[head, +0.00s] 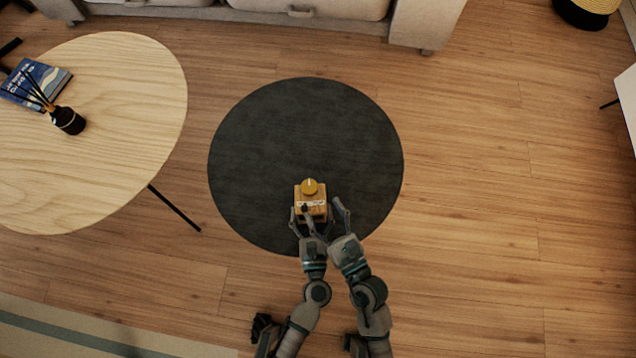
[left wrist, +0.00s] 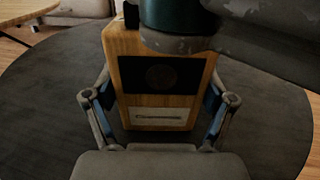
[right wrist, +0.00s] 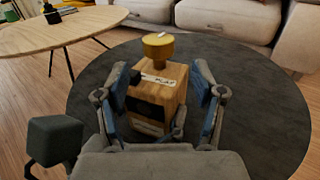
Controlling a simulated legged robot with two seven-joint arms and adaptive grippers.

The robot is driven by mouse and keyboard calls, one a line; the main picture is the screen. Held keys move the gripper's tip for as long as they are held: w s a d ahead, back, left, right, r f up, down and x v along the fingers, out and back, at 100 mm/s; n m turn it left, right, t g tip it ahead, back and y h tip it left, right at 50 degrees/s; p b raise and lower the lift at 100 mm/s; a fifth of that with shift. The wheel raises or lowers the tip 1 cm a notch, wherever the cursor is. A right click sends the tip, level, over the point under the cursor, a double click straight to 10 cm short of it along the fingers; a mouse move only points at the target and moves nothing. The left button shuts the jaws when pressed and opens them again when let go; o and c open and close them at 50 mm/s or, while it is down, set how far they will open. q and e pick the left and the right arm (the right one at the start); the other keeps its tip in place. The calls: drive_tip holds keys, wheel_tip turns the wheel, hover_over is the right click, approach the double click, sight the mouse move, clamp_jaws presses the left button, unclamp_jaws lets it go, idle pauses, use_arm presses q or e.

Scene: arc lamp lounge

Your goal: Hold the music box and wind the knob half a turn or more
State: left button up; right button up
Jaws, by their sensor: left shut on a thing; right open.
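The music box (head: 311,206) is a wooden block on the round dark table, with a yellow knob (head: 310,187) on its top. The knob also shows in the right wrist view (right wrist: 158,46), with a white mark on it. My left gripper (left wrist: 160,108) is shut on the lower part of the box, one finger on each side. My right gripper (right wrist: 163,95) is open, with its fingers apart on either side of the box in its view, below the knob. It appears not to touch the knob. In the left wrist view my right arm hides the box's top and the knob.
The round dark table (head: 290,130) is otherwise clear. A pale wooden table (head: 120,110) at left holds a book (head: 38,82) and a dark reed diffuser (head: 68,120). A sofa (head: 420,20) stands at the back.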

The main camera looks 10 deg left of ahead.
drive_tip(key=shift+d+r, duration=0.1)
drive_tip(key=shift+r+n+g+y, duration=0.3)
drive_tip(key=shift+r+g, duration=0.05)
drive_tip(key=shift+g, duration=0.05)
drive_tip(key=n+g, duration=0.3)
drive_tip(key=g, duration=0.3)
approach(311, 187)
drive_tip(key=x, duration=1)
drive_tip(key=shift+w+a+f, duration=0.1)
drive_tip(key=shift+a, duration=0.1)
